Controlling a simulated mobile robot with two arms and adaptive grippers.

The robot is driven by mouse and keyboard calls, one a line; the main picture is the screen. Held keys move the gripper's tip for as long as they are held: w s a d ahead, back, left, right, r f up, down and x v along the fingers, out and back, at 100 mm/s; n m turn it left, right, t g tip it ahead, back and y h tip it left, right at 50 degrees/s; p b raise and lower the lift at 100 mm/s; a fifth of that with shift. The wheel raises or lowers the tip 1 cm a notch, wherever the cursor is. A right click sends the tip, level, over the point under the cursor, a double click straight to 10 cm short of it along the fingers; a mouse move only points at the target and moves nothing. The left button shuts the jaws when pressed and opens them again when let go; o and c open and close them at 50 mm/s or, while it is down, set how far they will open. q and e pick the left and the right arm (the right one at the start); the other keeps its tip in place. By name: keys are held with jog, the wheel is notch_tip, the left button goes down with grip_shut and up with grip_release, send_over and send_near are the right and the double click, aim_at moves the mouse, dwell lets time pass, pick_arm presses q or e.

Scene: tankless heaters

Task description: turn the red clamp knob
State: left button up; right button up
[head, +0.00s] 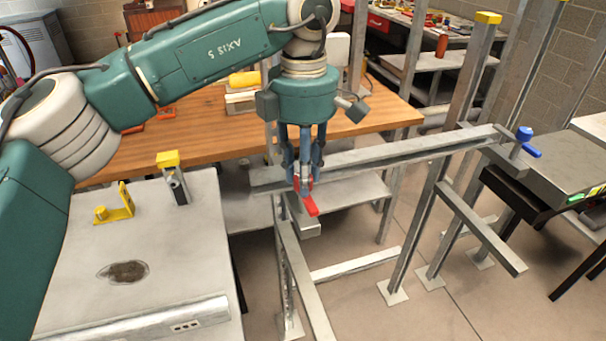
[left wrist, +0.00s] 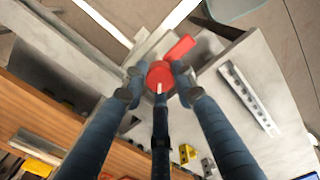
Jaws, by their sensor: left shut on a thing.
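The red clamp knob (left wrist: 160,76) sits between the fingertips of my left gripper (left wrist: 158,88) in the left wrist view. Its red handle (left wrist: 180,47) sticks out past the fingers. In the head view the red handle (head: 310,205) shows just below my left gripper (head: 304,180), which points straight down at the left end of a metal rail (head: 390,153). The left gripper is shut on the knob, and its fingers hide part of it. My right gripper is in neither view.
A blue clamp knob (head: 525,133) is at the rail's far right end. A metal table (head: 75,290) with a yellow bracket (head: 115,208) stands at left. A wooden bench (head: 210,128) lies behind the arm. Steel posts (head: 455,120) stand at right, with open floor between.

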pick_arm(q)
jog(key=n+b, duration=0.1)
jog(key=n, duration=0.5)
jog(key=shift+n, duration=0.3)
jog(key=shift+w+r, duration=0.1)
dwell(0.4)
jog(key=o, duration=1.2)
jog(key=shift+d, duration=0.1)
jog(key=shift+c, duration=0.2)
notch_tip(320, 180, up, 12)
